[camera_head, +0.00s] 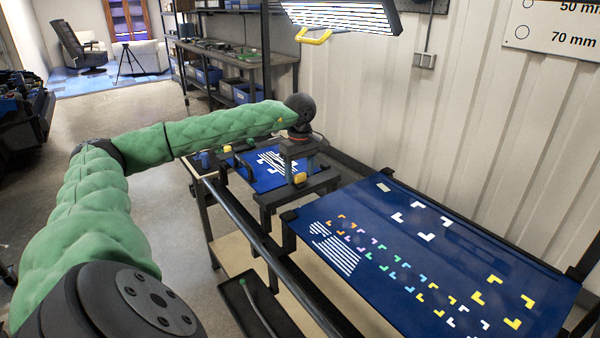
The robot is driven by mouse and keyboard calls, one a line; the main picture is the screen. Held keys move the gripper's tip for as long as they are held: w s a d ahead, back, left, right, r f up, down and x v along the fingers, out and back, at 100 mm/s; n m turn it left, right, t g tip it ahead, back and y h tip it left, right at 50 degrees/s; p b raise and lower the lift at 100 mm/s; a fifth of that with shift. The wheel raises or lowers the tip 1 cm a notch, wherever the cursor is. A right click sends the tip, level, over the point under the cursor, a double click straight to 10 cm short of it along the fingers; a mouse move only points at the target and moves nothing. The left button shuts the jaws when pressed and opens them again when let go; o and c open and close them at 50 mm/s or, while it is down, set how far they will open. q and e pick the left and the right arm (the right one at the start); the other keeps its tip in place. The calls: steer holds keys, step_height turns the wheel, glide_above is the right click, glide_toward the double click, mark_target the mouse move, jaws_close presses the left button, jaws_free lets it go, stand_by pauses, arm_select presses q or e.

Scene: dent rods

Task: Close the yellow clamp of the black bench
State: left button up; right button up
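The black bench (268,204) stands in the middle of the view, a dark frame around a small blue panel (267,182) with white marks. Two small yellow parts show on it: one at its front right (299,179), one at its back left (228,149). Either may be the yellow clamp; I cannot tell which, nor whether it is open or closed. My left arm reaches in from the left, and my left gripper (290,168) points down over the bench's right side, close to the front yellow part. Its fingers are too small and dark to read. My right gripper is out of view.
A large blue panel (455,235) with coloured corner marks lies to the right. A lamp (345,15) with a yellow handle hangs above. A shelf (228,55) with blue bins stands behind, and a ribbed wall (480,110) closes the right.

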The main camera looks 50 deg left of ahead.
mark_target(300, 174)
arm_select(q)
steer(key=shift+f, duration=0.1)
step_height(300, 174, up, 7)
steer(key=shift+f+b, duration=0.1)
steer(key=shift+b, duration=0.4)
steer(key=shift+r, duration=0.45)
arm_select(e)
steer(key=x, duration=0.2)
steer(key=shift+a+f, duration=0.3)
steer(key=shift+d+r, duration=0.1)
